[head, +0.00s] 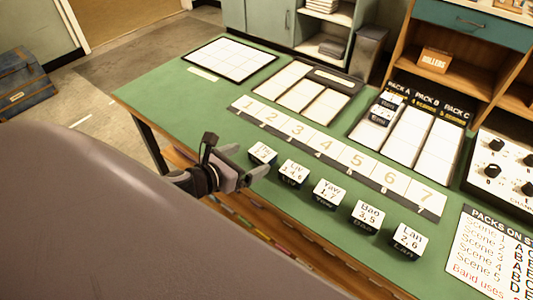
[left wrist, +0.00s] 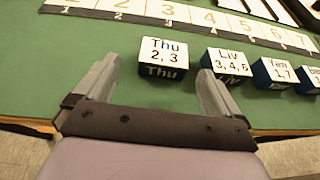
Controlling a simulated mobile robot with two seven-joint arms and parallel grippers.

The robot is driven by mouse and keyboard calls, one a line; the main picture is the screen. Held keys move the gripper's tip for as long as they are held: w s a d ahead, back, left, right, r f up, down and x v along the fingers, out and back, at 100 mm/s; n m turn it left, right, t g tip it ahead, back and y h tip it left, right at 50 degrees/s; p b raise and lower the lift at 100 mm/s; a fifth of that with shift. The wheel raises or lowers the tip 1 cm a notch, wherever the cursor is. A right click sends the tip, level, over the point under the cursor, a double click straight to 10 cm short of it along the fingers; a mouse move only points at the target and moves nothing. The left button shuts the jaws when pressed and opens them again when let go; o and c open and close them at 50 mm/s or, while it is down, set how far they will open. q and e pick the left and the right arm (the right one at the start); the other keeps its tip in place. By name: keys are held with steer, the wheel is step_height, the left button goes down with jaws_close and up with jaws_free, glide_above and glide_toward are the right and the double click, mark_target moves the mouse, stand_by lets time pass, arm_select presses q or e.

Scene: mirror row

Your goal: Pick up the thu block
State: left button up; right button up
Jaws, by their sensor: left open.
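The thu block (left wrist: 163,52) is a dark block with a white top reading "Thu 2, 3". It stands on the green table and also shows in the head view (head: 263,153). My left gripper (head: 246,160) is open and empty at the table's front edge, close to the block. In the left wrist view the block stands just beyond the gap between the fingertips (left wrist: 158,68), with green table showing on both sides of it. I see no contact. My right gripper is in neither view.
The Liv block (head: 293,172) stands close to the right, near the right finger. The Yaw (head: 328,192), Bao (head: 368,215) and Lan (head: 407,240) blocks continue the row. A numbered strip (head: 340,152) lies behind them. Green table (head: 165,95) is free at the left.

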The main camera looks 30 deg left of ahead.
mark_target(259, 155)
arm_select(q)
steer(key=shift+d+x, duration=0.15)
steer(key=shift+x, duration=1.25)
steer(key=shift+d+x, duration=0.1)
steer(key=shift+x, duration=1.3)
steer(key=shift+r, duration=0.1)
steer(key=c, duration=1.1)
